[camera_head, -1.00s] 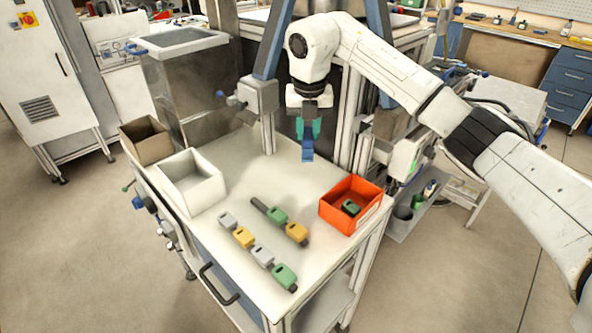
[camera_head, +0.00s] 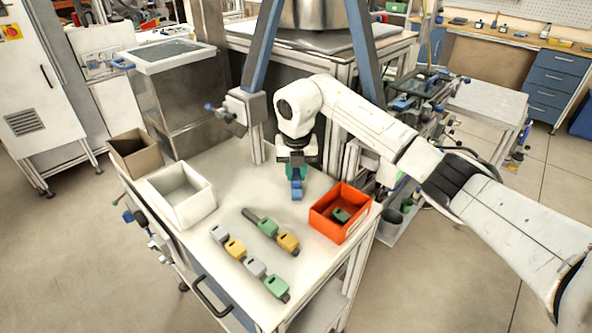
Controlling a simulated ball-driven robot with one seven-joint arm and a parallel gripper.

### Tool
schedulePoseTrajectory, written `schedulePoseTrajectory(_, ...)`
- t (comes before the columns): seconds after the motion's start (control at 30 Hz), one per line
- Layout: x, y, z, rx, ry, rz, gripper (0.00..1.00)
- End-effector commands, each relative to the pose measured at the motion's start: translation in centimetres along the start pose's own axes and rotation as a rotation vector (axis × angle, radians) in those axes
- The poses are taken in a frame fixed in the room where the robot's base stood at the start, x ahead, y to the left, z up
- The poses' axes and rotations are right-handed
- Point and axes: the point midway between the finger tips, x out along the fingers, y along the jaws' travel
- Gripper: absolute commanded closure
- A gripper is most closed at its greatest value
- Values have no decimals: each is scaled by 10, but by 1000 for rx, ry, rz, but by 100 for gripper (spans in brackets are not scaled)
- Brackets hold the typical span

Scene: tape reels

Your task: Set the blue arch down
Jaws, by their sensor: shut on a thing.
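The blue arch (camera_head: 297,189) is a small blue block near the back of the white table, to the left of the orange-red box. My gripper (camera_head: 296,175), with teal fingers, points down and is shut on the blue arch from above. The arch hangs at or just above the table surface (camera_head: 240,185); I cannot tell whether it touches. The fingers hide its upper part.
The orange-red box (camera_head: 361,207) holds a green piece (camera_head: 340,215). A white bin (camera_head: 207,206) and a brown bin (camera_head: 148,163) stand at the left. Green, yellow (camera_head: 288,242) and grey (camera_head: 255,267) pieces lie in two rows at the front. A grey-blue post (camera_head: 262,60) stands behind.

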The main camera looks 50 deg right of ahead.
Motion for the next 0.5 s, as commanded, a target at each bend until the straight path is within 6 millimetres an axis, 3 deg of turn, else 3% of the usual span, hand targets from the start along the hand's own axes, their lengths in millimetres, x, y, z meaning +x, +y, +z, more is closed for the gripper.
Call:
schedulePoseTrajectory(0.1,3,0,0,0,0,0,100)
schedulePoseTrajectory(0.13,3,0,0,0,0,0,72)
schedulePoseTrajectory(0.37,2,0,0,0,0,0,50)
schedulePoseTrajectory(0.5,2,0,0,0,0,0,48)
